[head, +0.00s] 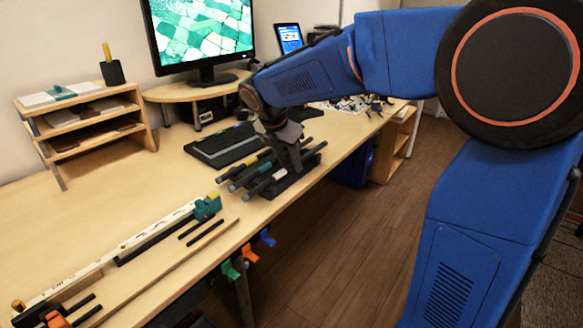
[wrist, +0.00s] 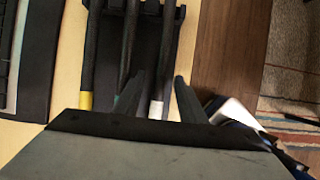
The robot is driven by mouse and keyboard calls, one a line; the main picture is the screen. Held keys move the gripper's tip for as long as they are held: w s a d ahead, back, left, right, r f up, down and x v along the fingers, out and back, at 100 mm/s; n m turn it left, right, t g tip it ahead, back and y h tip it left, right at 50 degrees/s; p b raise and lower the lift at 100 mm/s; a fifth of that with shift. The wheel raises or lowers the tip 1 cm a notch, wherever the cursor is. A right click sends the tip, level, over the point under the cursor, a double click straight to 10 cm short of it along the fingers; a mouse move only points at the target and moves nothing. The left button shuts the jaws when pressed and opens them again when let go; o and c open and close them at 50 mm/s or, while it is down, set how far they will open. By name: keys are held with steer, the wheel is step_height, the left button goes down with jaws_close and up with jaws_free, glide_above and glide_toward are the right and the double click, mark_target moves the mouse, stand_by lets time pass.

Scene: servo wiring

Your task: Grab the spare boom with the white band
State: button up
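The spare boom with the white band (wrist: 157,107) lies in a dark rack (wrist: 146,14) beside other dark booms. In the wrist view, my gripper (wrist: 158,84) is open, with one finger on each side of this boom. The fingers look apart from it, and I cannot tell their exact height. In the head view, my gripper (head: 289,160) is over the rack and hides part of the booms. A boom with a yellow band (wrist: 86,100) lies to the left, and one with a green band (wrist: 121,102) lies between, partly hidden by the left finger.
The rack sits near the desk's front edge, with the floor (head: 330,235) beyond. A keyboard (head: 222,145) lies just behind it. A long white rail (head: 120,250) with a green clamp (head: 207,207) lies to the left. A monitor (head: 203,35) stands behind. The left desk middle is clear.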

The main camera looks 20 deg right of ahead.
jaws_close()
steer(key=shift+r, duration=0.1)
